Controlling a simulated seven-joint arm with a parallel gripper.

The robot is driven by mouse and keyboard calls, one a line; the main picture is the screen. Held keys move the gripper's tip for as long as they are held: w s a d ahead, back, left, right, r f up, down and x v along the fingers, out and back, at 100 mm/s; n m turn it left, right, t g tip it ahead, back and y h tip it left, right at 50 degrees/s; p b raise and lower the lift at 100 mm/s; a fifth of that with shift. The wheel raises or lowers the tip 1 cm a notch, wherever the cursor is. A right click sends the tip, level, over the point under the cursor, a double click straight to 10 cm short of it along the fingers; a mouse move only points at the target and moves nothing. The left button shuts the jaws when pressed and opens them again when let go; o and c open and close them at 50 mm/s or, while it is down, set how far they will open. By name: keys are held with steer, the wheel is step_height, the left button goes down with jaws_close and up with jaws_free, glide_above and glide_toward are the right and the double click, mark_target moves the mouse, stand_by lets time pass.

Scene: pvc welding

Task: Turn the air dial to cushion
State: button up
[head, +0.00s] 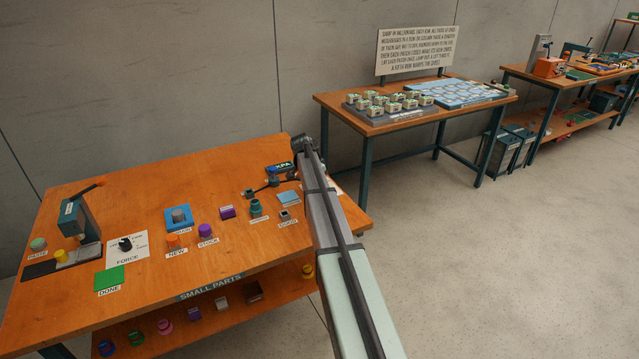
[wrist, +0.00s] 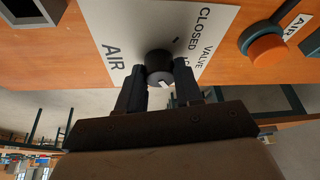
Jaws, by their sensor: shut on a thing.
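The air dial (wrist: 158,66) is a round dark knob with a short white mark, on a white plate (wrist: 104,22) lettered "AIR", "CLOSED" and "VALVE". In the wrist view its white mark faces the lower edge of the picture, toward my gripper. My gripper (wrist: 160,82) is shut on the dial, with one dark finger at each side of the knob. No lettering reading "cushion" can be made out. In the head view my arm reaches over the right end of the orange bench, and I cannot make out the dial there.
A grey square frame (wrist: 32,10) is at upper left. In the head view the bench (head: 150,195) holds a force dial (head: 126,244), a green done pad (head: 109,280) and several small parts.

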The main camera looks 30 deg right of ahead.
steer(key=o, duration=1)
steer(key=shift+o, duration=0.2)
steer(key=shift+r, duration=0.1)
steer(key=v, duration=1.3)
steer(key=shift+r, duration=0.3)
steer(key=shift+a, duration=0.1)
